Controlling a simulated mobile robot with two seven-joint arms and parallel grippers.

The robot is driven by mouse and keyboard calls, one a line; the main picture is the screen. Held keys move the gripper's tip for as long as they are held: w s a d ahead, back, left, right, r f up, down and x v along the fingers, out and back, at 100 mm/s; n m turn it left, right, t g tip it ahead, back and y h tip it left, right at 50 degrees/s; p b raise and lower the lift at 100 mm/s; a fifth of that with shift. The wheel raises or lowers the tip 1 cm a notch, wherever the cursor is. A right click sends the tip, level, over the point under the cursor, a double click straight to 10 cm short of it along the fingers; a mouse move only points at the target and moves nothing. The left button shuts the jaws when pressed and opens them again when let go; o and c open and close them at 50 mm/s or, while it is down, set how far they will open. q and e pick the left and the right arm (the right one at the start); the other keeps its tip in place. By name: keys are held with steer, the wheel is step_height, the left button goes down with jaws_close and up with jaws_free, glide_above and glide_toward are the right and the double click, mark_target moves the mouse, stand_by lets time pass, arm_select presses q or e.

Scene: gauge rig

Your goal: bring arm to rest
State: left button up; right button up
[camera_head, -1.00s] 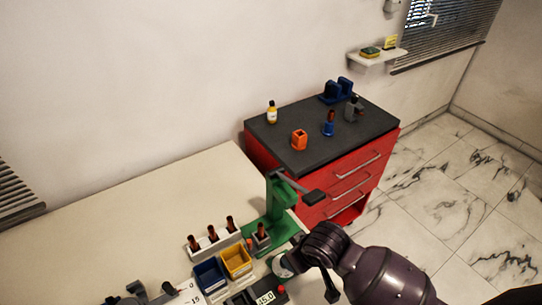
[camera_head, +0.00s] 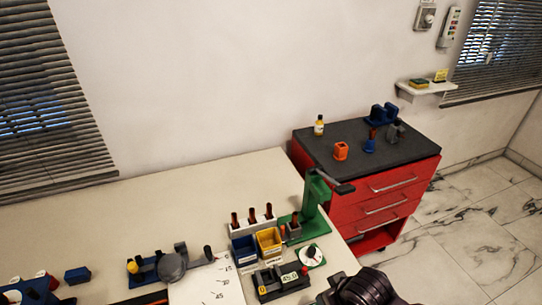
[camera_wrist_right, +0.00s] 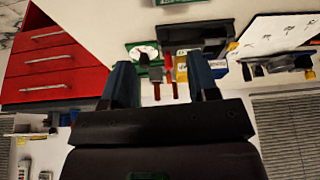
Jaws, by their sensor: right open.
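My right arm (camera_head: 365,287) shows at the bottom edge in the head view, right of the bench corner; its fingertips are not visible there. In the right wrist view my right gripper (camera_wrist_right: 162,85) has its two dark fingers spread apart, with nothing held between them. The rack's red-brown handles show beyond that gap, apart from the fingers. My left gripper is not in view.
The green press (camera_head: 312,205) stands at the bench's right end, near a white dial (camera_head: 310,256), a blue bin (camera_head: 244,249), a yellow bin (camera_head: 268,241) and a display box (camera_head: 280,283). A red cabinet (camera_head: 385,190) stands behind right. The bench's back left is clear.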

arm_select(q)
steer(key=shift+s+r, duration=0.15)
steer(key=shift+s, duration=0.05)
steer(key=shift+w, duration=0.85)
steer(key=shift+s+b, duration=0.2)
steer(key=shift+b, duration=0.15)
arm_select(e)
steer(key=w+r+t+y, duration=0.2)
steer(key=w+r+t, duration=0.2)
steer(key=w+t, duration=0.3)
arm_select(q)
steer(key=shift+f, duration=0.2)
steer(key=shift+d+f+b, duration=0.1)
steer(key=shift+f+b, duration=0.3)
steer(key=shift+b, duration=0.4)
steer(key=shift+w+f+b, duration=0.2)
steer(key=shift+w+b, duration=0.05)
steer(key=shift+b, duration=0.05)
arm_select(e)
steer(key=s+d+f+m+h, duration=0.4)
steer(key=s+d+f, duration=0.6)
steer(key=s+d, duration=0.3)
steer(key=shift+s+f, duration=0.35)
steer(key=shift+s, duration=0.3)
